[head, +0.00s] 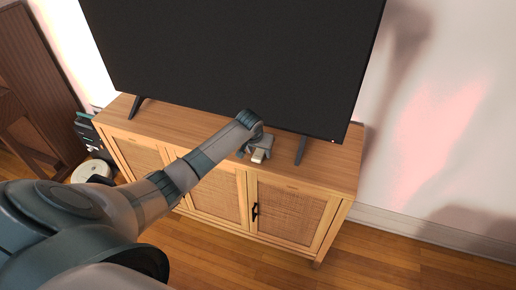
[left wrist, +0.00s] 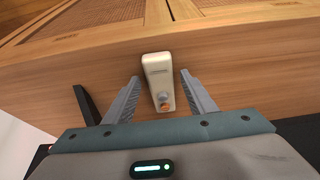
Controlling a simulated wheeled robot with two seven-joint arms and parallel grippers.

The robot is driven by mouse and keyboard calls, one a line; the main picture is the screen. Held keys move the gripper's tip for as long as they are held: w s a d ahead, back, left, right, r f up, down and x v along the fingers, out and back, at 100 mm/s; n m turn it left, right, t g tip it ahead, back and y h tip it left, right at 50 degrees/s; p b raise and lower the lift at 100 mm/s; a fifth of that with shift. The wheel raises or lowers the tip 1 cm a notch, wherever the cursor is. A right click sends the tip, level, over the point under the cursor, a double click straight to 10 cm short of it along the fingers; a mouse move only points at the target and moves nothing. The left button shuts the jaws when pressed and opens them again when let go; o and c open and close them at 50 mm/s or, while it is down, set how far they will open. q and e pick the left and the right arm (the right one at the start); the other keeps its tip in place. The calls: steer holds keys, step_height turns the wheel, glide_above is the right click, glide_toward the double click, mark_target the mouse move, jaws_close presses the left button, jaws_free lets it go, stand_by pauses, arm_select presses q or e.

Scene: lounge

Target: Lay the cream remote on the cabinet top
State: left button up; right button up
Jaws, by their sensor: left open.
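The cream remote (left wrist: 158,78) lies on the wooden cabinet top (left wrist: 80,88) near its front edge in the left wrist view, with an orange and a grey button at its near end. In the head view, the remote (head: 258,156) shows small at the end of my left arm. My left gripper (left wrist: 159,82) is open, one finger on each side of the remote, with gaps visible between fingers and remote. In the head view, my left gripper (head: 256,149) is over the cabinet top (head: 330,165). My right gripper is not in view.
A large black television (head: 235,55) stands on the cabinet just behind my left gripper, with its feet (head: 301,150) on the top. The cabinet's woven doors (head: 290,212) face front. A round white device (head: 92,172) is on the floor at left. The cabinet top's right end is clear.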

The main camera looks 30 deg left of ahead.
arm_select(q)
steer(key=b+v, duration=0.2)
steer(key=v, duration=1)
steer(key=shift+r, duration=0.15)
steer(key=shift+s+d, duration=0.1)
steer(key=s+d+f+m, duration=0.3)
steer(key=s+d+f, duration=0.7)
steer(key=s, duration=0.2)
steer(key=s+d+f, duration=0.2)
steer(key=s+d, duration=0.1)
steer(key=s, duration=0.4)
steer(key=s+d+f+m+h, duration=0.1)
steer(key=s+d+f, duration=0.1)
steer(key=s, duration=0.6)
steer(key=s+d+f, duration=0.2)
steer(key=s+d, duration=0.1)
steer(key=s, duration=0.4)
steer(key=s+f+g+b, duration=0.1)
steer(key=s+f+b, duration=0.15)
steer(key=f, duration=1.25)
steer(key=s+f+g+b, duration=0.15)
steer(key=s+f, duration=0.25)
steer(key=f, duration=1.1)
steer(key=s+a+f+m+b, duration=0.1)
steer(key=s+a+f+b, duration=0.2)
steer(key=s+f, duration=1.4)
steer(key=shift+f+g, duration=0.35)
steer(key=shift+f, duration=0.25)
steer(key=shift+s, duration=0.1)
